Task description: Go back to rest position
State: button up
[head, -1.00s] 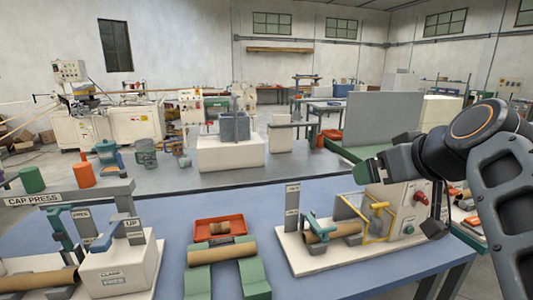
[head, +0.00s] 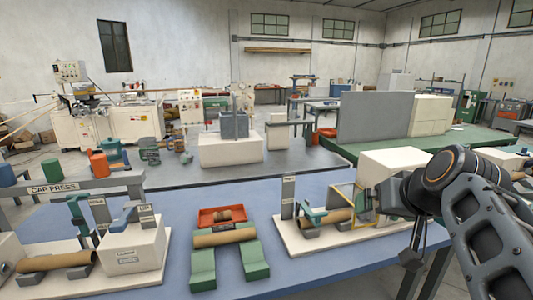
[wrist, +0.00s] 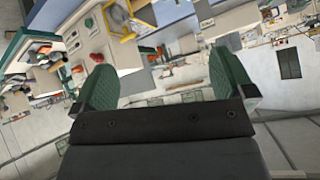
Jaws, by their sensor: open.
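My gripper (wrist: 163,62) is open in the wrist view, with two green padded fingers wide apart and nothing between them. My arm is folded at the right of the head view, its wrist end hanging at the bench's right edge. The fixture with a yellow guard frame (head: 366,207) and a cardboard tube (head: 326,222) stands to the left of the arm. The arm partly hides that fixture. In the wrist view, the yellow frame (wrist: 119,22) and a red button (wrist: 97,57) show beyond the fingers, tilted and apart from them.
The blue bench (head: 305,268) carries green cradles (head: 254,262) with a tube, a red tray (head: 221,216) and the cap press (head: 53,187) at left. A grey panel (head: 376,115) and a green table (head: 455,140) stand behind. Floor shows right of the bench.

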jog(key=s+a+f+g+p, duration=0.2)
jog(key=s+a+f+p, duration=0.1)
jog(key=f, duration=0.3)
jog(key=s+a+f+n+g+h+p, duration=0.1)
jog(key=s+a+f+g+p, duration=0.2)
jog(key=f, duration=0.4)
jog(key=s+a+p, duration=0.1)
jog(key=s+p, duration=0.1)
jog(key=shift+s+a+f, duration=0.25)
jog(key=shift+s, duration=0.15)
jog(key=shift+c, duration=0.5)
